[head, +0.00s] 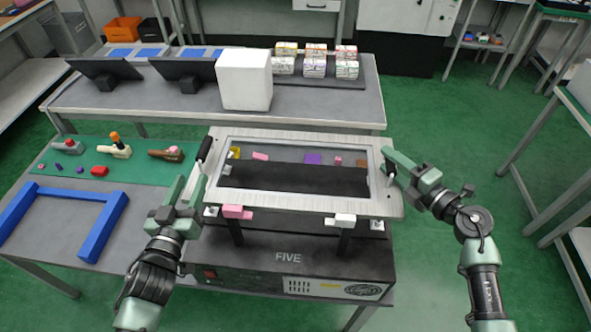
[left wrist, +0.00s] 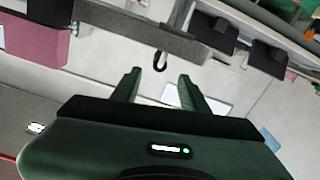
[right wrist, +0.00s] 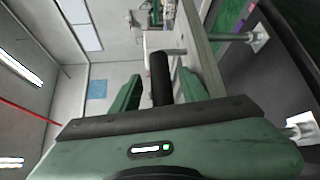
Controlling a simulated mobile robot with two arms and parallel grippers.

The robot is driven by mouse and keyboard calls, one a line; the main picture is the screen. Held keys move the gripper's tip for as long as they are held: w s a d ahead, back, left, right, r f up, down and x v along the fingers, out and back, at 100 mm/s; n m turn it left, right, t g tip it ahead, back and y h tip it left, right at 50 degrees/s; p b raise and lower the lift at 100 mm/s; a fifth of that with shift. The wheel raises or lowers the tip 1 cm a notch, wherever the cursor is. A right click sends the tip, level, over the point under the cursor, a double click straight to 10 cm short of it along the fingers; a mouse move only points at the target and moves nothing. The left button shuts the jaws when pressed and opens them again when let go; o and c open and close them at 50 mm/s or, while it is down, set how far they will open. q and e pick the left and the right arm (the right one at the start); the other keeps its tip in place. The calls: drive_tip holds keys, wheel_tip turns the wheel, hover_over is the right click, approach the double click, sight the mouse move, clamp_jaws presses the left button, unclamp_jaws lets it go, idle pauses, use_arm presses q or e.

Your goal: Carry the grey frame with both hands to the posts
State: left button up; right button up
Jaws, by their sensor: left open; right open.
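The grey frame (head: 300,204), a flat rectangle with a large opening, lies level above the black machine marked FIVE (head: 290,256). Whether it rests on anything is hidden. A black handle (head: 205,148) stands at its left end. My left gripper (head: 192,188) is open beside that end, nearer the front; in the left wrist view the frame (left wrist: 140,37) and a small dark loop (left wrist: 160,62) lie beyond the fingertips. My right gripper (head: 389,168) is open at the right end, with a black handle (right wrist: 160,78) between its fingers.
A pink lever (head: 237,212) and a white lever (head: 343,220) stick out at the frame's front edge. A blue U-shaped piece (head: 72,193) and a green mat (head: 130,176) with small parts lie left. A white box (head: 245,80) stands on the table behind.

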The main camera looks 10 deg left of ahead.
use_arm(q)
drive_tip(key=shift+s, duration=0.15)
use_arm(e)
drive_tip(key=shift+s+d, duration=0.15)
drive_tip(key=v, duration=1.1)
drive_tip(key=shift+s+d, duration=0.2)
drive_tip(key=shift+s, duration=0.05)
